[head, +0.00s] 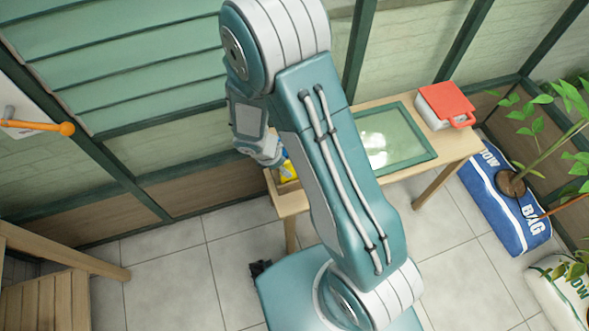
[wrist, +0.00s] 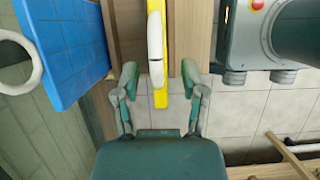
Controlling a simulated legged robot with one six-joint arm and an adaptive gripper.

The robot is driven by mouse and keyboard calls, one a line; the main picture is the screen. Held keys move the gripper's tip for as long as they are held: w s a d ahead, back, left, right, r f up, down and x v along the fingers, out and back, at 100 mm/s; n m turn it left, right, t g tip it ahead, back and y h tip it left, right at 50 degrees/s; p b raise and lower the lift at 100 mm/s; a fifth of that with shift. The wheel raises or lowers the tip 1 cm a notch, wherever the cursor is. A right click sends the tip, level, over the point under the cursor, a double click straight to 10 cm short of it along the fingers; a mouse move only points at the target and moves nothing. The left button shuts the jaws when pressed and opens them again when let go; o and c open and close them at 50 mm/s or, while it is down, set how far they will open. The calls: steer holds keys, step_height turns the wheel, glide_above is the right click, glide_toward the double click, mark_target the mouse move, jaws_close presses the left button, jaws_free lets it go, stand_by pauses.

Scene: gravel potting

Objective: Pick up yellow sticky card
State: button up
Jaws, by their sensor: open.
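The yellow sticky card (wrist: 160,98) shows nearly edge-on in the wrist view as a narrow yellow strip. A white rounded part (wrist: 155,48) lies along it. My gripper (wrist: 160,72) is open, with one finger to the left of the strip and one to the right. A gap shows on both sides, and neither finger visibly touches it. In the head view a small patch of yellow (head: 287,171) shows at the left end of the wooden table, beside my gripper (head: 272,158). My arm hides much of that area.
The wooden table (head: 455,145) bears a green-framed pane (head: 412,120) and a white box with a red lid (head: 447,101). A blue panel (wrist: 62,45) with a white ring (wrist: 18,62) stands left of my gripper.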

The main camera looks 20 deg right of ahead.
steer(key=shift+x, duration=0.85)
jaws_close()
steer(key=shift+r, duration=0.15)
